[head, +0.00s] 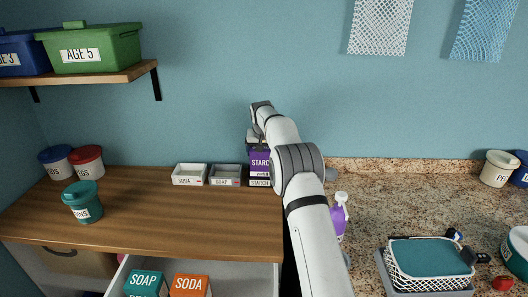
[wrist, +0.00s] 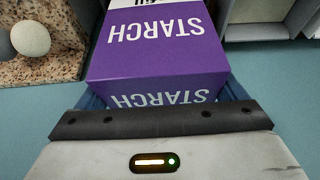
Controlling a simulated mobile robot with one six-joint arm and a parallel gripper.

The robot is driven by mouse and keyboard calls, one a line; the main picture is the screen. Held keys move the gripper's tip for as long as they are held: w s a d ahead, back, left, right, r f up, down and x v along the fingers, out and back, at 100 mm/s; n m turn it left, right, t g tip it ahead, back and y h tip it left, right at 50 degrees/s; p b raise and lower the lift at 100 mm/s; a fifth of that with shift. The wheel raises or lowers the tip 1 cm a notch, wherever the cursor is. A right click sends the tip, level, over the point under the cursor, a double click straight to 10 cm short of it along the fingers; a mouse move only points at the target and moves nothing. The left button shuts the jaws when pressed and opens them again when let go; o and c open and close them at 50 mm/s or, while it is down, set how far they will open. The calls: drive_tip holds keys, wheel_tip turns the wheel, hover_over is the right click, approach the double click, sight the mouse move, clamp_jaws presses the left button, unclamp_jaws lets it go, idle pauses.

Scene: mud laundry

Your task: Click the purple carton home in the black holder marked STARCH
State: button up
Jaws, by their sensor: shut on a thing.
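The purple carton (head: 260,159), with white STARCH lettering, stands at the back of the wooden counter in the head view. My gripper (head: 256,142) is shut on it from above, partly hidden behind my arm. The black holder (head: 260,188) marked STARCH shows directly below the carton. I cannot tell from here whether the carton is fully seated in it. In the wrist view the carton (wrist: 160,45) fills the middle, between my gripper's blue fingers (wrist: 163,95). Its lower end is cut off by the frame's top edge.
White SODA (head: 189,174) and grey SOAP (head: 225,174) holders stand left of the black one. An open drawer (head: 235,275) below holds SOAP and SODA cartons. The wooden counter's middle is clear.

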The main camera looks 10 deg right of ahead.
drive_tip(key=shift+f+b, duration=0.4)
drive_tip(key=shift+f, duration=0.5)
idle(0.3)
drive_tip(key=o, duration=1)
drive_tip(key=shift+r, duration=0.1)
drive_tip(key=shift+o, duration=0.2)
